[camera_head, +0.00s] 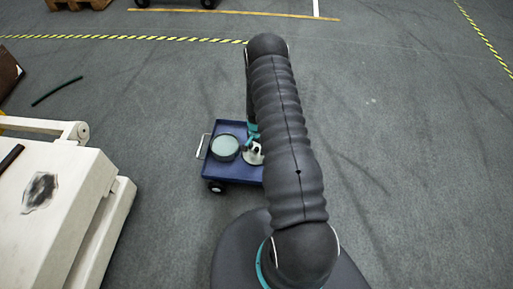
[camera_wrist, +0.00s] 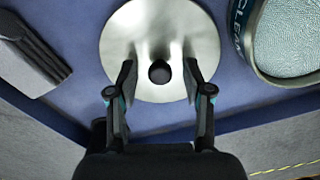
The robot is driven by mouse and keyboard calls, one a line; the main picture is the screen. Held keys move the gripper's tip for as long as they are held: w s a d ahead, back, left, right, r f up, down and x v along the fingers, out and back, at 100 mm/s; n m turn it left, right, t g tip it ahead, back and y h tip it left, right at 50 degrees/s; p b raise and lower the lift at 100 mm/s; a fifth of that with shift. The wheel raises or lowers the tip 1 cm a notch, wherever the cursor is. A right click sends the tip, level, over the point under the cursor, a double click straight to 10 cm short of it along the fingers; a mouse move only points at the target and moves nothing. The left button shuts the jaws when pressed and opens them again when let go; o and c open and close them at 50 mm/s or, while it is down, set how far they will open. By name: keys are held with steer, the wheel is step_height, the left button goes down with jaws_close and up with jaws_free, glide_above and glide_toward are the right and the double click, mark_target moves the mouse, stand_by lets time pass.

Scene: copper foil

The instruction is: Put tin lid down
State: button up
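The tin lid (camera_wrist: 150,35) is a round silver disc with a black knob (camera_wrist: 159,72) at its middle. It lies flat on the blue cart bed, and it also shows in the head view (camera_head: 251,158), partly hidden by my arm. My gripper (camera_wrist: 159,77) is over the lid, one finger on each side of the knob. A gap shows between each finger and the knob, so it is open and holds nothing. The open tin (camera_wrist: 262,42), with a pale textured filling, stands beside the lid; the head view shows it (camera_head: 225,148) left of the lid.
The blue cart (camera_head: 217,173) has a metal handle at its left. A dark ribbed object (camera_wrist: 32,50) lies at the left of the wrist view. A large cream machine (camera_head: 60,205) stands at the left. The floor (camera_head: 420,160) to the right is clear.

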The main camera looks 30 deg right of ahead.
step_height(320, 180, up, 12)
steer(key=r, duration=0.1)
step_height(320, 180, up, 15)
steer(key=n+t, duration=0.1)
steer(key=n, duration=0.1)
glide_above(256, 148)
steer(key=a, duration=0.3)
steer(key=s+a+r+n+t, duration=0.1)
steer(key=s+a+r+n, duration=0.15)
steer(key=r, duration=0.55)
steer(key=s+a+r+n+t, duration=0.1)
steer(key=s+a+r, duration=0.25)
steer(key=r, duration=0.45)
steer(key=s+a+r+n+t, duration=0.1)
steer(key=s+a+r+n, duration=0.1)
steer(key=s+r, duration=0.2)
steer(key=s+a+r+n, duration=0.2)
steer(key=s+a+r, duration=0.1)
steer(key=s, duration=0.8)
steer(key=s+a+r+n+t, duration=0.1)
steer(key=s+a+r+n, duration=0.1)
steer(key=s+r, duration=0.4)
steer(key=shift+s+a+t, duration=0.25)
steer(key=shift+s+t, duration=0.05)
steer(key=shift+s, duration=0.45)
